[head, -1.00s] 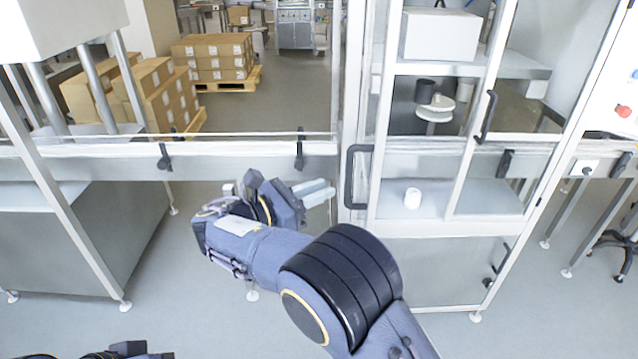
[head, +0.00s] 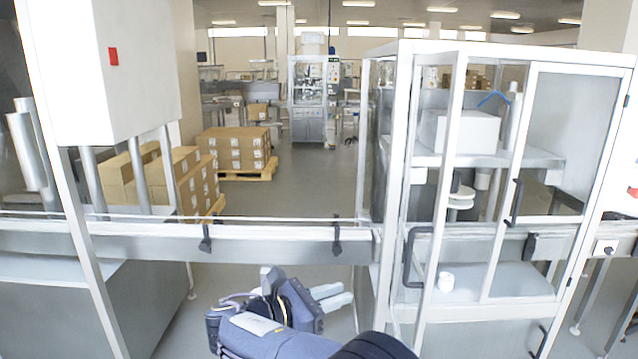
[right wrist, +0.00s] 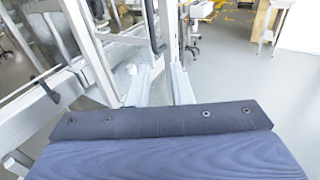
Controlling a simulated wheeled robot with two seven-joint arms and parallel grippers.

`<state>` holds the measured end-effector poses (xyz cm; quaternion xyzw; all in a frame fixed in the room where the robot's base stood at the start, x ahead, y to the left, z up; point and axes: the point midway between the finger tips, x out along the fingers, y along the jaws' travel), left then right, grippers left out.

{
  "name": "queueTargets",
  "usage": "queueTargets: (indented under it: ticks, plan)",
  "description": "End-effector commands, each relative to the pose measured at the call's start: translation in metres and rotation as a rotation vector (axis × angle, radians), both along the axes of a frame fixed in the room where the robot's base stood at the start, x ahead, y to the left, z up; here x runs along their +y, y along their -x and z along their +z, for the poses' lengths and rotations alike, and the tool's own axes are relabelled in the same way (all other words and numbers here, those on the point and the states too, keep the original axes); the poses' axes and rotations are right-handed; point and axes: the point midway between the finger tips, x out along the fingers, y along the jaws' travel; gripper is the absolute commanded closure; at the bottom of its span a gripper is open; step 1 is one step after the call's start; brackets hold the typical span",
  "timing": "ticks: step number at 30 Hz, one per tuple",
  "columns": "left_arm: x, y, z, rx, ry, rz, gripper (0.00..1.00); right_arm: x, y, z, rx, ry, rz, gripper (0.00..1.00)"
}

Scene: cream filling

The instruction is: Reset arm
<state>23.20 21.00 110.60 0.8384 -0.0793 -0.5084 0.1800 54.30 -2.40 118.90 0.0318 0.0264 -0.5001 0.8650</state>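My right gripper (head: 334,297) shows at the lower middle of the head view, in front of the low metal rail and left of the glazed cabinet. Its two pale fingers lie side by side with a narrow gap and nothing between them. In the right wrist view the fingers (right wrist: 162,84) point away from me, with the dark gripper body in the foreground. My left gripper is in neither view.
The metal rail (head: 280,248) runs across in front. Stacked cartons (head: 235,148) stand on a pallet behind. Open floor lies between.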

Motion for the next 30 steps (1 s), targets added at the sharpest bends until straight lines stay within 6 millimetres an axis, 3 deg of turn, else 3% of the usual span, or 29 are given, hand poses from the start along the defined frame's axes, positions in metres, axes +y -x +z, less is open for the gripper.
queueTargets:
  ticks: [11,17,21,24,30]
  plan:
    - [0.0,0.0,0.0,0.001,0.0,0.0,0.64,-0.089,0.013,-0.014,0.029,-0.328,-0.147,0.8]
    - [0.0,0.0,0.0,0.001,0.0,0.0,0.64,-0.153,0.048,-0.031,0.007,-0.643,-0.305,0.8]
    - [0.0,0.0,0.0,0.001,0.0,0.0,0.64,-0.198,0.1,-0.048,-0.068,-0.976,-0.503,0.8]
    - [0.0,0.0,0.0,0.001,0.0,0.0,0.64,-0.216,0.144,-0.058,-0.16,-1.225,-0.668,0.8]
    - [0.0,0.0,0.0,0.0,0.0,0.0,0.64,-0.219,0.228,-0.069,-0.42,-1.671,-1.023,0.8]
